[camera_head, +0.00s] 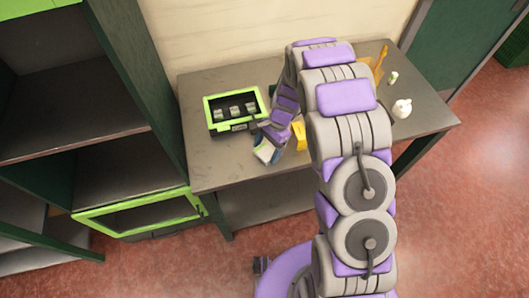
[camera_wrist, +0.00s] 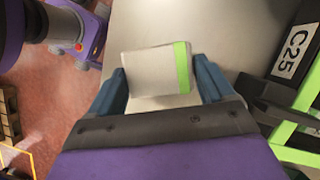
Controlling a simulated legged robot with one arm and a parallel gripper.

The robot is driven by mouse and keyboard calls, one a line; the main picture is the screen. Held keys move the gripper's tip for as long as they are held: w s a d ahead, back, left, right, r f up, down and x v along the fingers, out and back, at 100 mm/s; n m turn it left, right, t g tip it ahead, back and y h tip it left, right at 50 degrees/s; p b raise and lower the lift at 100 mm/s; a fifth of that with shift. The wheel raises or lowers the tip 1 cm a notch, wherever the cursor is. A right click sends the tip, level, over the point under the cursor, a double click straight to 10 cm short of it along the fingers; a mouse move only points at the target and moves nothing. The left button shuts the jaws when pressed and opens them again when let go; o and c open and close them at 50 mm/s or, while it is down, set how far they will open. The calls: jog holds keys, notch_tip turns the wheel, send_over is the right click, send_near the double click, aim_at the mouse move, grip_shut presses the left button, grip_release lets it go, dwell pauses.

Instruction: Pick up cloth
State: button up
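The cloth (camera_wrist: 152,70) is a small off-white folded square with a bright green stripe along its right side in the wrist view. In the head view the cloth (camera_head: 264,153) lies near the front edge of the table (camera_head: 215,177), partly hidden by my gripper (camera_head: 267,142). In the wrist view the two blue fingers of my gripper (camera_wrist: 160,88) stand wide apart, one at each side of the cloth. The cloth appears to lie on the grey tabletop. I cannot tell whether the fingers touch it.
A green-rimmed black box (camera_head: 208,109) with several cans stands left of my gripper; its C25 label (camera_wrist: 295,52) shows in the wrist view. A yellow object (camera_head: 299,136) is just right. A white pot (camera_head: 402,108) stands farther right. Dark shelves (camera_head: 75,118) rise at left.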

aim_at(262, 154)
jog(key=c, duration=0.4)
jog(key=shift+a, duration=0.3)
jog(key=shift+c, duration=0.7)
jog(key=shift+d+r, duration=0.15)
jog(key=shift+r, duration=0.35)
notch_tip(262, 154, up, 3)
jog(key=shift+f+p, duration=0.1)
jog(key=shift+p, duration=0.5)
jog(key=s+d, duration=0.4)
jog(key=s, duration=0.3)
jog(key=s+d+r+p, duration=0.1)
jog(key=s+d, duration=0.3)
jog(key=s, duration=0.3)
jog(key=shift+p, duration=0.3)
jog(key=shift+w+r, duration=0.1)
